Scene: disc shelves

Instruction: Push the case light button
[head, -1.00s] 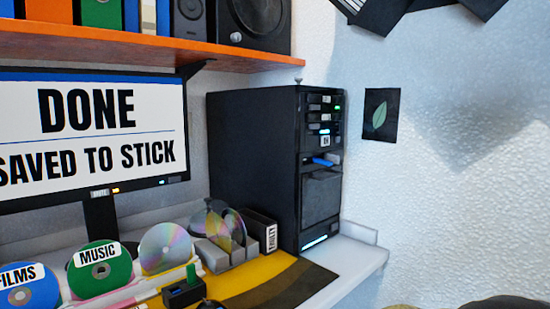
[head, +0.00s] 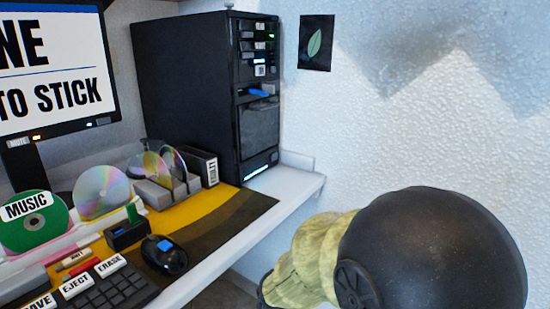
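The black computer case (head: 190,95) stands upright on the back right of the desk, its narrow front turned to the right. Its front has drive slots and small buttons in the upper part, too small for me to read or to tell which is the case light button. A pale blue-white strip (head: 257,170) glows low on the front. A small knob (head: 230,6) sits on top of the case. My arm shows at the lower right as a yellowish link and a large black rounded joint, apart from the case. My gripper is not in view.
The desk (head: 235,225) holds a disc rack (head: 165,190), a mouse (head: 164,255), a labelled keyboard (head: 110,290) and upright discs, left of my arm. A monitor (head: 55,75) stands at the left. A textured wall with a leaf picture (head: 316,42) is at the right.

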